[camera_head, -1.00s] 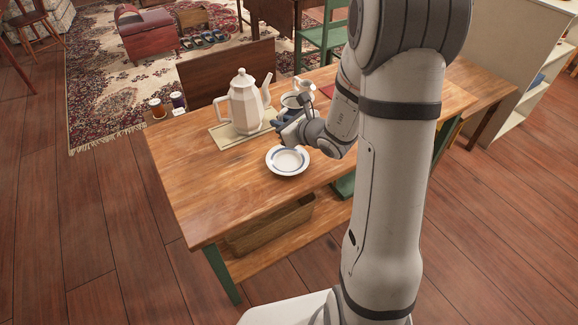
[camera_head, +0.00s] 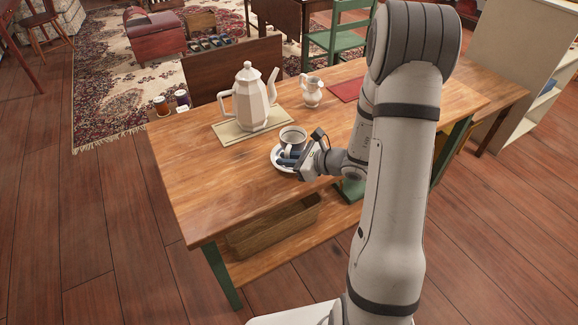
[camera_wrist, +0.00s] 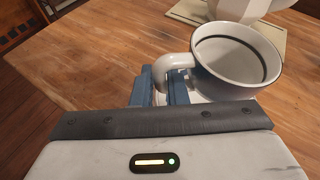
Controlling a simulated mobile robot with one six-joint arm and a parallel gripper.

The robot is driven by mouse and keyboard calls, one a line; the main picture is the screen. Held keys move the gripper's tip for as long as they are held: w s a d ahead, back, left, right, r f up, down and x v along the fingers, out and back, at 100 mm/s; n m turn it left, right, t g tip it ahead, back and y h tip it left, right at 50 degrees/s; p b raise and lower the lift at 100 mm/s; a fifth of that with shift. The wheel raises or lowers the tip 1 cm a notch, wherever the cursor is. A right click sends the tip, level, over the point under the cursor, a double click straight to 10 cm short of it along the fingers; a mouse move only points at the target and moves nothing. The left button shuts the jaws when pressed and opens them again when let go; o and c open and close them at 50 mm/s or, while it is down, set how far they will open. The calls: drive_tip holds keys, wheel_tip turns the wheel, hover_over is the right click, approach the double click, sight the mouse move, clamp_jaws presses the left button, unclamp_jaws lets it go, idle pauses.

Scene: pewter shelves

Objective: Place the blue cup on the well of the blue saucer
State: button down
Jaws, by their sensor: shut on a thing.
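The cup (camera_head: 293,137) is white with a dark band inside its rim. It is upright over the saucer (camera_head: 277,163), which is white with a blue ring and lies on the wooden table. My gripper (camera_head: 291,157) is shut on the cup's handle. In the wrist view my gripper's blue fingers (camera_wrist: 163,88) close around the handle, and the cup (camera_wrist: 237,62) sits to their right. The cup and gripper hide most of the saucer's well. I cannot tell whether the cup touches the saucer.
A white teapot (camera_head: 251,98) stands on a pale mat (camera_head: 226,134) just behind the cup. A small pitcher (camera_head: 312,93) stands further back, near a red mat (camera_head: 345,90). Two spools (camera_head: 161,106) are at the table's far left. The front left of the table is clear.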

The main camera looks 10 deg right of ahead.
sight(280, 168)
wheel_tip(280, 168, down, 3)
drive_tip(key=shift+r, duration=0.1)
drive_tip(key=shift+f+b, duration=0.4)
drive_tip(key=shift+b, duration=0.15)
drive_tip(key=shift+f, duration=0.2)
drive_tip(key=c, duration=1.4)
unclamp_jaws()
drive_tip(key=shift+c, duration=0.2)
